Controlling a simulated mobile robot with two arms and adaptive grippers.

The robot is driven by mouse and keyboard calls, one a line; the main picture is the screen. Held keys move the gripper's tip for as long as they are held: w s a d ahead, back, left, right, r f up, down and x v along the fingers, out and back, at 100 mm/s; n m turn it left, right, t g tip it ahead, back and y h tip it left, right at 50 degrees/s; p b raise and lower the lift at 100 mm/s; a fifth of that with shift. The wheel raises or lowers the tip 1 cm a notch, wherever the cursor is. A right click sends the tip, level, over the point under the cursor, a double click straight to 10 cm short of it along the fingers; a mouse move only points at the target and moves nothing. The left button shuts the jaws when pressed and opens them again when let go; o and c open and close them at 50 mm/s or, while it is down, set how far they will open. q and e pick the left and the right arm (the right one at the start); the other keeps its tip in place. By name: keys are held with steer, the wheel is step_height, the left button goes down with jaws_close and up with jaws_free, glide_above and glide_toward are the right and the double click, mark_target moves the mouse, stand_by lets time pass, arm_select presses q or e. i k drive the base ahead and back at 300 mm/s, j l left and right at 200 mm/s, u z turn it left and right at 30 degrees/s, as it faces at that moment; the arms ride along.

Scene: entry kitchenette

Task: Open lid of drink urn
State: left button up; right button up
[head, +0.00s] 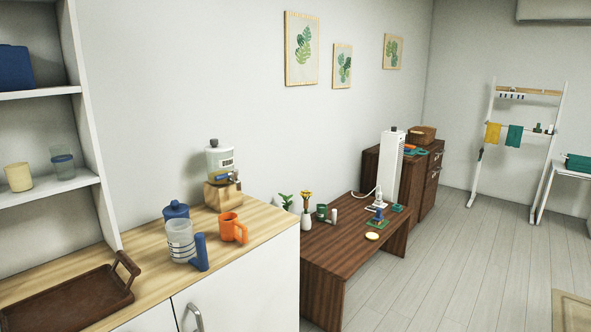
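The drink urn (220,161) stands on a wooden block stand (222,194) at the back right of the wooden counter, against the wall. It has a pale, partly clear body, a printed label and a small tap at its lower front. Its lid (214,145) is grey with a dark knob and sits on top, looking closed. Neither of my grippers shows in the head view, and nothing of mine touches the urn.
On the counter (263,215) are an orange mug (232,228), a clear pitcher with blue handle (181,241), a blue-lidded container (175,210) and a brown tray (70,299). A white shelf (90,140) rises at left. A low brown table (335,253) stands right; floor beyond is open.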

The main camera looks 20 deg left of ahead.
mark_target(214, 147)
steer(key=i+l+u, duration=0.1)
steer(key=i+u, duration=0.3)
steer(key=i+l+u, duration=0.25)
steer(key=i+u, duration=0.2)
steer(key=i+l+u, duration=0.4)
